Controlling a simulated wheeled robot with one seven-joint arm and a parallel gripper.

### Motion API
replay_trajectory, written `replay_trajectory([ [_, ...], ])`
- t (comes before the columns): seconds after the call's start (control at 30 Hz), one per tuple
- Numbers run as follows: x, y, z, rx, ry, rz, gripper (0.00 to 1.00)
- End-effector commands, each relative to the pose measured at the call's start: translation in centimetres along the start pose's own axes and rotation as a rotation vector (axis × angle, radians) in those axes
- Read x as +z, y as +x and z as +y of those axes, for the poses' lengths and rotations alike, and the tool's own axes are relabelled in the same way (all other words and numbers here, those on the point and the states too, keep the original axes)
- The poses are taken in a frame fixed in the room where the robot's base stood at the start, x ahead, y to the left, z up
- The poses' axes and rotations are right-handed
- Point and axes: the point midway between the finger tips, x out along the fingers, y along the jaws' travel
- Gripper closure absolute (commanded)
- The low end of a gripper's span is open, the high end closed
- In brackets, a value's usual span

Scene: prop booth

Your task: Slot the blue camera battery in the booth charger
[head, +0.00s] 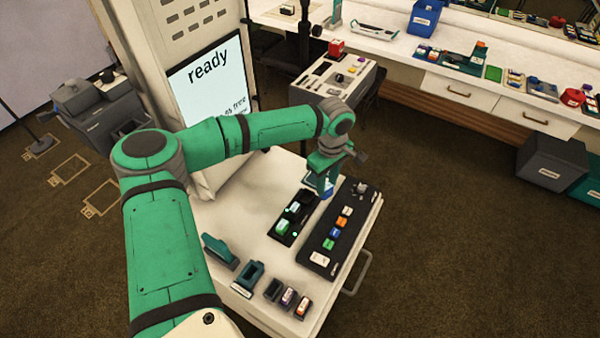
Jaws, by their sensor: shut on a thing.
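My gripper (327,182) points down over the far part of the small white table. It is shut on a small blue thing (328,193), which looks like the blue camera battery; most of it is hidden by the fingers. A black unit that looks like the charger (288,228) lies just left of and below the gripper in the picture. It has green lights, and a green and white block sits in its near end. I cannot tell whether the blue battery touches the charger or is above it.
Teal and dark holders (247,279) and several small batteries (288,298) stand along the near edge of the white table (236,216). A screen reading "ready" (212,85) stands behind on the left.

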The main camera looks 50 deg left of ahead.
Motion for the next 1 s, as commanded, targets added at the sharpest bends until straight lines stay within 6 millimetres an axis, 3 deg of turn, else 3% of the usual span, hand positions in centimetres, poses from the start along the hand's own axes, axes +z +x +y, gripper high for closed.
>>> replay_trajectory([
  [0.1,-2.7,-0.6,-1.1,0.003,-0.158,-0.001,0.93],
  [0.3,-4.9,-1.1,-2.3,0.002,-0.288,0.0,0.93],
  [0.57,-5.3,-0.6,-2.5,0.002,-0.31,-0.001,0.93],
  [1.0,-5.3,2.2,-2.5,0.003,-0.309,0.0,0.93],
])
